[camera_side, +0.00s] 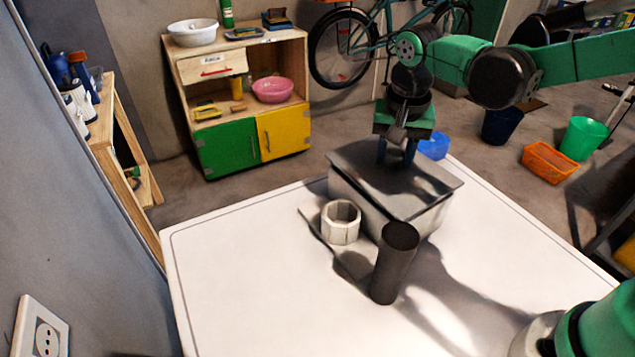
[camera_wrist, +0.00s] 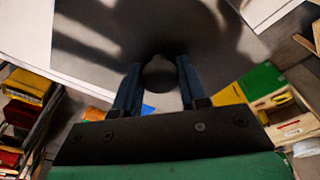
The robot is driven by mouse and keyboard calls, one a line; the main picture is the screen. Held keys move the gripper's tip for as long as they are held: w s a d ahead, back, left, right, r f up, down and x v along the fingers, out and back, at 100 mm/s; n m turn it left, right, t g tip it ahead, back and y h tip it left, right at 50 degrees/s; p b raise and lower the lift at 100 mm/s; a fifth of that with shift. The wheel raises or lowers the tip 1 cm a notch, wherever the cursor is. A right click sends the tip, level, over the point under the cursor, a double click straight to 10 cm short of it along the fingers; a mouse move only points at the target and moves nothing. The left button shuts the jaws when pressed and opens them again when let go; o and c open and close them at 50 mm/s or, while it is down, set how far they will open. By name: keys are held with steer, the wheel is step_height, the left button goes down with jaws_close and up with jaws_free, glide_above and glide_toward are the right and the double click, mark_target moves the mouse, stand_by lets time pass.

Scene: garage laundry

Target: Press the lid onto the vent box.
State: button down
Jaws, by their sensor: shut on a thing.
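The lid (camera_side: 402,192) is a flat dark grey plate with a small round knob (camera_wrist: 158,74). It lies over the pale grey vent box (camera_side: 425,221) on the white table and overhangs its walls. I cannot tell whether the lid is fully seated. My gripper (camera_side: 396,160) points down over the lid, with its blue fingers on either side of the knob, shut on it. In the wrist view, the gripper (camera_wrist: 158,88) straddles the knob and the lid (camera_wrist: 110,40) fills the upper middle. The lid hides the box's inside.
A dark upright cylinder (camera_side: 393,265) and a white ring-shaped cup (camera_side: 341,223) stand in front of the box on the table (camera_side: 240,280). The table's left and front areas are clear. A cabinet (camera_side: 245,100), a bicycle and bins stand beyond the table.

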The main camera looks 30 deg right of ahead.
steer(key=shift+f, duration=0.65)
stand_by(1.2)
jaws_free()
stand_by(0.5)
steer(key=shift+r, duration=0.15)
steer(key=shift+r, duration=3.35)
